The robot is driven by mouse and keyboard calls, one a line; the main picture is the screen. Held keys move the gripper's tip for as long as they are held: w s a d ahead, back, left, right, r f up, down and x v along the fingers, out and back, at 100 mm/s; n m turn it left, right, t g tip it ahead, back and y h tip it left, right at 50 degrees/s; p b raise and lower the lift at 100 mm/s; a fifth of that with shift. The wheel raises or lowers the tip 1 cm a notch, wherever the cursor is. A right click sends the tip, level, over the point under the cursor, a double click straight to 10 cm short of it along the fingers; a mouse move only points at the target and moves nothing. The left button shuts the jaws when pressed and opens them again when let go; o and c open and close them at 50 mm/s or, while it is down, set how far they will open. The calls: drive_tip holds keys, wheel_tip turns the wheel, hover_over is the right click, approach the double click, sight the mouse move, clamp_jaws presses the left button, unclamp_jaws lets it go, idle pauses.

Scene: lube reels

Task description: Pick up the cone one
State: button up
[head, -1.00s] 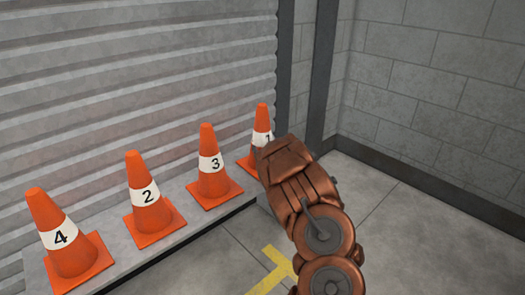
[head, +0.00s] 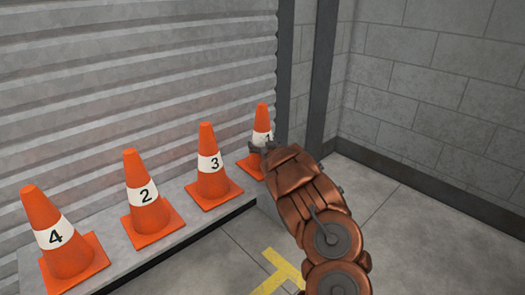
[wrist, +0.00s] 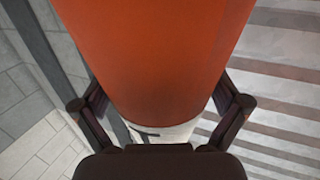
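The cone numbered 1 (head: 262,120) is orange with a white band and stands upright at the far right end of the row in the head view. My gripper (head: 262,148) is at its band, covering part of the number and the lower right side. In the wrist view the cone's orange body (wrist: 155,50) fills the middle, with its white band below. The fingers of my gripper (wrist: 161,103) are spread wide, one on each side of the cone. Their tips are partly hidden, and I cannot tell whether they touch it.
Cones numbered 3 (head: 210,165), 2 (head: 147,195) and 4 (head: 62,240) stand to the left on the same low grey ledge (head: 185,230). A ribbed shutter (head: 130,70) is close behind. A dark post (head: 322,80) stands right of cone 1. The floor at right is clear.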

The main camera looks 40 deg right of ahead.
drive_tip(key=c, duration=1)
drive_tip(key=shift+c, duration=0.4)
drive_tip(key=shift+r, duration=0.15)
